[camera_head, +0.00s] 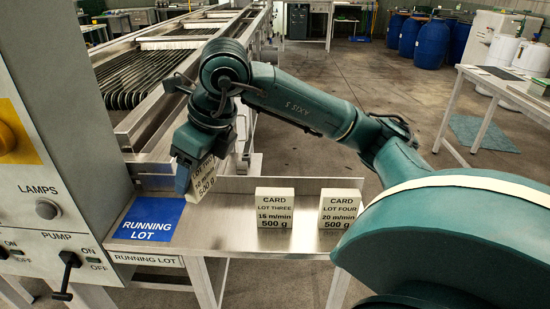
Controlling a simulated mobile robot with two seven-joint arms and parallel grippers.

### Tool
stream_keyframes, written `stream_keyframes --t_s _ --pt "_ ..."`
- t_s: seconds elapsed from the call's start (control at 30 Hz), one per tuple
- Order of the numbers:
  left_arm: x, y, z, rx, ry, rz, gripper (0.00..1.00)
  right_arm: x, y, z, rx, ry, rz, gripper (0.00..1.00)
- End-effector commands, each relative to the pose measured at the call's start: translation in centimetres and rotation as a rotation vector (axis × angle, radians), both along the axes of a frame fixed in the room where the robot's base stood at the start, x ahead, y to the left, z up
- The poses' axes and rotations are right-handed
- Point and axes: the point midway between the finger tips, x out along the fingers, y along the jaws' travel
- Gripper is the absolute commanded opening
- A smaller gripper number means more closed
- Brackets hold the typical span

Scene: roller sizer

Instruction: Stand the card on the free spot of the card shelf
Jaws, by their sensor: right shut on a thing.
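My right gripper (187,172) reaches in from the right and is shut on a white card (203,175). The card is tilted and partly hidden by the gripper; its lower print reads 500 g. It is held above the card shelf (225,245), close to the blue RUNNING LOT spot (150,218) at the shelf's left end. No card stands on the blue spot. The LOT THREE card (275,208) and the LOT FOUR card (340,208) stand upright on the shelf to the right. My left gripper is out of view.
A grey control panel (55,150) with a lamp knob and pump switch borders the shelf on the left. The roller sizer (165,70) runs behind. A low back plate (300,184) edges the shelf. Bare shelf lies between the blue spot and LOT THREE.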

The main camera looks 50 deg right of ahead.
Motion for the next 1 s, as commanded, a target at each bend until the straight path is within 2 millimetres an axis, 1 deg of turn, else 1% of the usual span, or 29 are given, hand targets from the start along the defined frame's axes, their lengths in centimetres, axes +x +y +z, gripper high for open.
stream_keyframes --t_s 0.03,0.1,0.2,0.33,0.43,0.6,0.7,0.87,1.0 --pt "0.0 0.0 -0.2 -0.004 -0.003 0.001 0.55 -0.1 -0.2 0.3 0.000 -0.006 -0.093 0.40" --pt "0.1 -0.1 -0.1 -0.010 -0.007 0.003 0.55 -0.1 -0.6 0.7 0.001 -0.004 -0.222 0.40" --pt "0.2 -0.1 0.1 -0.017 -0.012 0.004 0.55 -0.3 -1.1 1.2 0.002 -0.002 -0.365 0.40" --pt "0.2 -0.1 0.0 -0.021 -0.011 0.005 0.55 -0.4 -1.5 1.2 0.002 0.001 -0.464 0.40" --pt "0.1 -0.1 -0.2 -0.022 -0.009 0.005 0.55 -0.5 -1.6 -0.2 0.000 0.006 -0.488 0.40" --pt "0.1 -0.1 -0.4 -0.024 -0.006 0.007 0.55 -0.5 -1.6 -3.4 0.000 0.008 -0.489 0.40" --pt "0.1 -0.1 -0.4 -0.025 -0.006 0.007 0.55 -0.5 -1.6 -4.5 0.001 0.006 -0.489 0.40" --pt "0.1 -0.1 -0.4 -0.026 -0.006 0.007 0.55 -0.5 -1.6 -5.6 0.002 0.005 -0.487 0.40" --pt "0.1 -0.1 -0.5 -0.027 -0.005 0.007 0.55 -0.5 -1.6 -7.7 0.002 0.008 -0.487 0.40"
